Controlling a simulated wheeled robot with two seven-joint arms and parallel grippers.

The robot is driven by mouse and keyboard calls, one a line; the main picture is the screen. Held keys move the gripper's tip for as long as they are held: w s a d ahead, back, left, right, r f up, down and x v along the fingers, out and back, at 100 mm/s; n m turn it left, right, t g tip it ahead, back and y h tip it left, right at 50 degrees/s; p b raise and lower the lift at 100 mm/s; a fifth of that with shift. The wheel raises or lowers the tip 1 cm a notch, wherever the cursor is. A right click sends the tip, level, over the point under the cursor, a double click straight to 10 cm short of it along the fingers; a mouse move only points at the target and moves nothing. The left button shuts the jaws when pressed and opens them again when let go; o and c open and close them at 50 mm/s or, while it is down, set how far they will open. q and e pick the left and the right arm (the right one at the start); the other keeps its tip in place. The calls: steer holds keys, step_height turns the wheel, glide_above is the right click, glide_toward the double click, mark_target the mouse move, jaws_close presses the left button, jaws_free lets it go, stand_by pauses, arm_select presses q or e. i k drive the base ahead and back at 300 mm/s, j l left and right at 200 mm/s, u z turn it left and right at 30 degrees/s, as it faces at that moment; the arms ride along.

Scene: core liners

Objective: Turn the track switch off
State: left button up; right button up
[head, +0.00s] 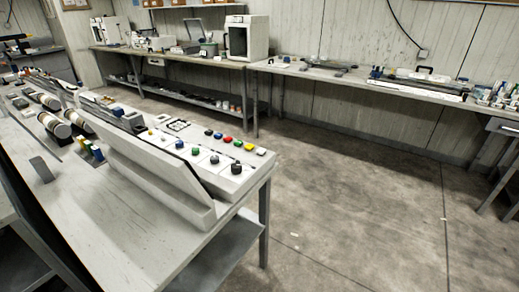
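A grey-white control console (208,185) stands on the near end of the left table. Its sloped top carries a row of coloured buttons (227,140), among them green, red and yellow ones. Black knobs (237,168) and a blue knob (180,145) sit on the face below them. I cannot tell which control is the track switch, or its setting. A raised panel (150,175) along the console's front side hides part of its lower face. Neither of my grippers shows in the head view.
The left table (95,225) also holds core cylinders (54,126) and small coloured items (92,151). A white box-like machine (246,38) stands on the back bench. A long bench (370,82) runs along the right wall. The concrete floor (350,200) right of the console is clear.

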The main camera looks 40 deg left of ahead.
mark_target(236, 168)
steer(key=i+u, duration=0.45)
steer(key=i+l+u, duration=0.25)
steer(key=u, duration=0.15)
steer(key=i+l+u, duration=0.45)
steer(key=k+j, duration=0.05)
steer(key=j, duration=0.05)
